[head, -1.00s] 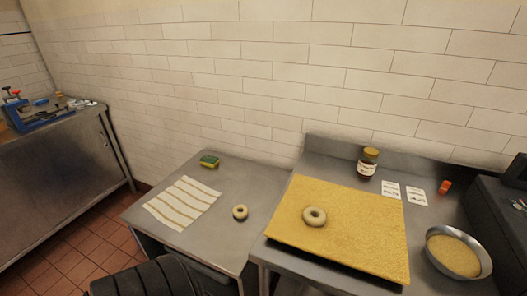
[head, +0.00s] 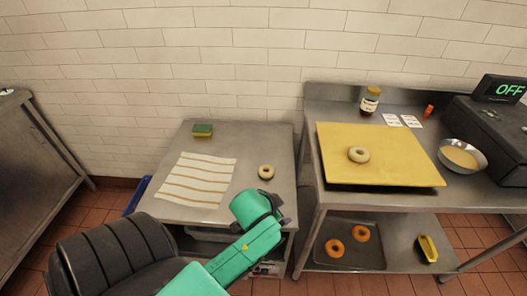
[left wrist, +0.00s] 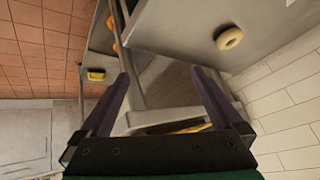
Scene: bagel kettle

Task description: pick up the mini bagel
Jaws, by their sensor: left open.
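The mini bagel (head: 266,172) is a small pale ring lying flat on the left steel table (head: 172,143), right of a striped cloth. In the left wrist view the mini bagel (left wrist: 229,39) lies on bare grey metal at the upper right, beyond the right finger. My left gripper (left wrist: 160,76) is open and empty, its two dark fingers apart. In the head view my teal left arm reaches up to just below the mini bagel, apart from it; its fingertips are not clear there. My right gripper is not in view.
A larger bagel (head: 358,154) lies on a yellow board (head: 410,160) on the right counter. A sponge (head: 203,130) and striped cloth (head: 197,180) are on the left table. A metal bowl (head: 462,156) and jar (head: 370,101) stand on the counter. Orange rings (head: 335,248) lie on a tray below.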

